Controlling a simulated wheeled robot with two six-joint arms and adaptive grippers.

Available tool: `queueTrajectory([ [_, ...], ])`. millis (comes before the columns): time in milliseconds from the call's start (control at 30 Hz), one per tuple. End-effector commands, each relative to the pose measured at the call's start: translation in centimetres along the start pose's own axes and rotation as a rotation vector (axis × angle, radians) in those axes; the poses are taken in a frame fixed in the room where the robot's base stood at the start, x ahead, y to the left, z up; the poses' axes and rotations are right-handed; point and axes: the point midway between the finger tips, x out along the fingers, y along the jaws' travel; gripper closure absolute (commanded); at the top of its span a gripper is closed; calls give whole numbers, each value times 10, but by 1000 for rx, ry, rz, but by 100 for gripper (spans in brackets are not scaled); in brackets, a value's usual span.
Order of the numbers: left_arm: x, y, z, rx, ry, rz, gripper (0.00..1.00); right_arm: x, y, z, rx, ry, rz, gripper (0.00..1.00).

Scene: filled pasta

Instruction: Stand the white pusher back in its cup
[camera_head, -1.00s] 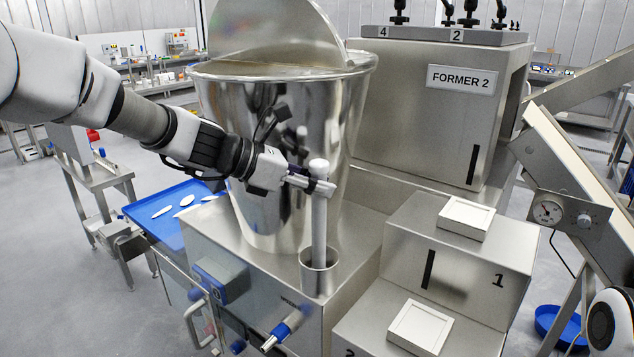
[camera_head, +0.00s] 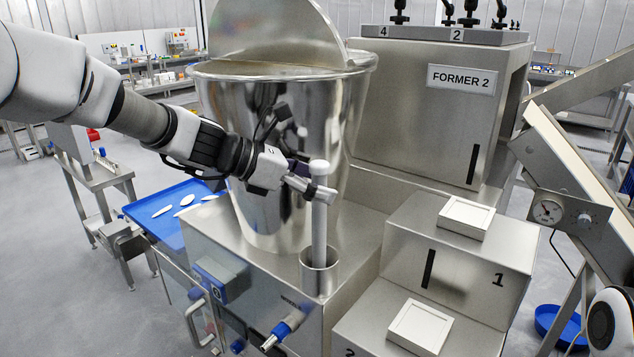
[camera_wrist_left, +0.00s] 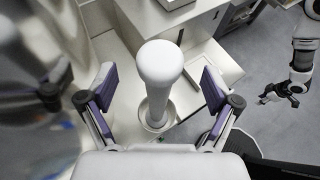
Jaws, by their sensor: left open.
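The white pusher (camera_head: 319,222) stands upright with its lower end inside the steel cup (camera_head: 319,272) on the machine's front ledge. In the left wrist view the pusher's rounded head (camera_wrist_left: 160,64) points up at the camera, and the cup's rim (camera_wrist_left: 157,116) circles its foot. My left gripper (camera_head: 308,184) is at the pusher's upper part, just below its head. Its jaws are open, one purple-padded finger on each side, with gaps to the pusher in the left wrist view (camera_wrist_left: 158,90). My right gripper (camera_wrist_left: 280,93) shows small at the right of that view; its jaws are unclear.
A large steel hopper (camera_head: 270,150) stands close behind my left gripper. White square blocks lie on the steps at right, one on the upper step (camera_head: 466,217), one lower (camera_head: 420,326). A blue tray (camera_head: 170,222) with white utensils is at left.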

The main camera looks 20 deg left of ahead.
Motion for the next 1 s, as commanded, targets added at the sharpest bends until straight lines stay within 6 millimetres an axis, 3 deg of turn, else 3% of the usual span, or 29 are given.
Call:
queueTrajectory([
  [500,-1,0,0,0,0,0,11,-1,0,0,0,0,0,60],
  [1000,-33,0,-13,-2,-2,1,11,-16,0,0,0,0,0,60],
])
